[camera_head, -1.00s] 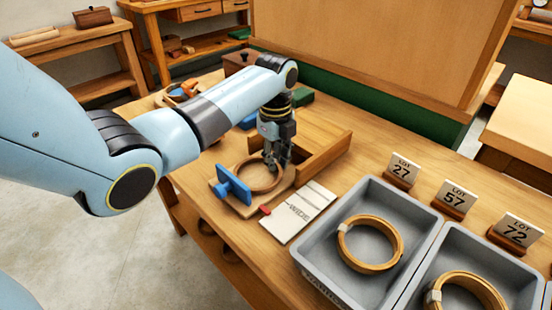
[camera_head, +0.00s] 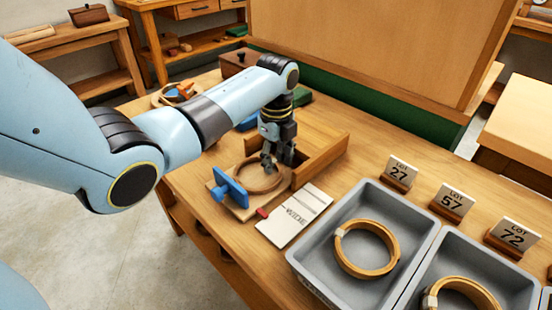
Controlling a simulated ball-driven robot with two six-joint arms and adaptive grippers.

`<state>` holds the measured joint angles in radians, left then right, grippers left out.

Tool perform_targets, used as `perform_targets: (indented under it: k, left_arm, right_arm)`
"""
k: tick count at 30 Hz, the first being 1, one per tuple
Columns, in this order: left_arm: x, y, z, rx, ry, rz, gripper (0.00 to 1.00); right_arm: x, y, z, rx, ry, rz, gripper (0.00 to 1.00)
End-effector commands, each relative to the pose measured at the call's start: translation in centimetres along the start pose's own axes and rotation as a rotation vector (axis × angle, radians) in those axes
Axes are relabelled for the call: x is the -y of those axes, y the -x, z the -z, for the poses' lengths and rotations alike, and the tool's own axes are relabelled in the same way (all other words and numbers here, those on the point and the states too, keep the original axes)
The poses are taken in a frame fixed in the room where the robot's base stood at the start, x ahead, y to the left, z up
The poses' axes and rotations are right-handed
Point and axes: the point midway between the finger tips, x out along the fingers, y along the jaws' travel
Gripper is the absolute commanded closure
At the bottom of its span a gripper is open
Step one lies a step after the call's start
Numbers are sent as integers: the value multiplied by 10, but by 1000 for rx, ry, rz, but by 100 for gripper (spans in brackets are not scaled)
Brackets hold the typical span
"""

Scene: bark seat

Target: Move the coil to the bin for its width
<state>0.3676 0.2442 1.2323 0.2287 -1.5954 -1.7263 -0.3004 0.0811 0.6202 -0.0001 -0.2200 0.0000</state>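The coil (camera_head: 243,184), a thin light-brown ring, lies on a wooden gauge board (camera_head: 240,211) with a blue block (camera_head: 229,187) at its near left and a wooden wall (camera_head: 322,160) at its right. My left gripper (camera_head: 273,162) points down at the coil's far right rim, with dark fingers at or just above it. I cannot tell whether they grip the rim. A white card (camera_head: 294,215) marked "WIDE" lies beside the board, with a small red marker (camera_head: 262,212) at its edge. Grey bins (camera_head: 310,262) and (camera_head: 518,285) each hold a coil. My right gripper is out of view.
Lot signs 27 (camera_head: 398,174), 57 (camera_head: 452,204) and 72 (camera_head: 513,236) stand behind the bins. An upright wooden panel (camera_head: 380,50) with a green base closes off the table's back. Bare table lies between the gauge and the signs.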

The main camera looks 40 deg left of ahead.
Motion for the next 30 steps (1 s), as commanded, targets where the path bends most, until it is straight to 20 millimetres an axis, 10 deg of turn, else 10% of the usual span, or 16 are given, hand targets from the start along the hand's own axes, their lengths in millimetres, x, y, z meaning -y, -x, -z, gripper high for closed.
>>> perform_targets:
  k: [30]
  left_arm:
    - [0, 120, 0, 0, 0, 0, 61]
  right_arm:
    - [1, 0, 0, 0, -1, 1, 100]
